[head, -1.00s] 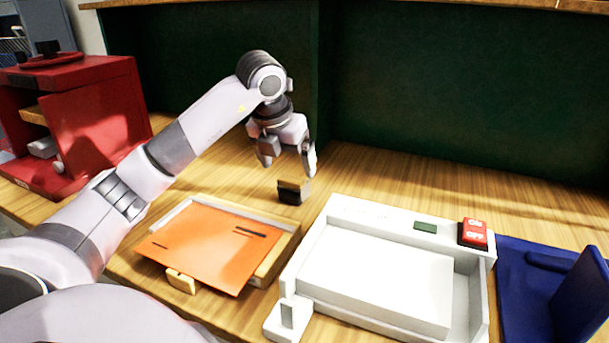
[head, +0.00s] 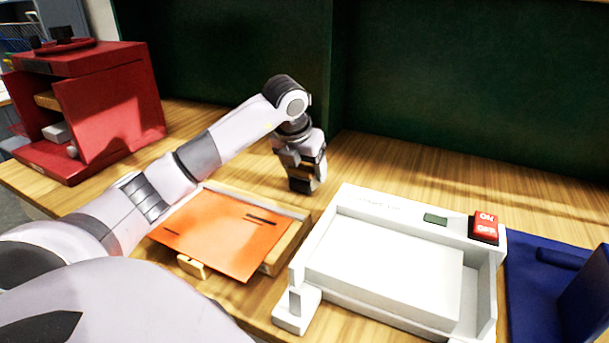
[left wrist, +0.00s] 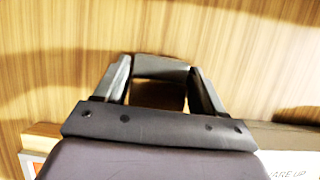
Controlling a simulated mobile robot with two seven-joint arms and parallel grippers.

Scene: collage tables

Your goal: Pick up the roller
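A small block-like thing with a dark lower part and a wood-brown upper part, which I take for the roller (head: 303,184), stands on the wooden table behind the orange sheet. My left gripper (head: 303,166) is down over it, pointing downward, with a finger on either side. In the left wrist view the roller (left wrist: 160,68) lies between the two fingertips (left wrist: 161,72), its grey edge reaching close to both. Whether the fingers press on it cannot be told. The fingers partly hide it in the head view. My right gripper is not in view.
A wooden tray (head: 287,246) with an orange sheet (head: 222,232) lies in front of the gripper. A white machine (head: 345,280) with a red ON/OFF switch (head: 485,227) stands to the right, then a blue device (head: 540,290). A red cabinet (head: 110,110) is at left. A green wall (head: 450,90) closes the back.

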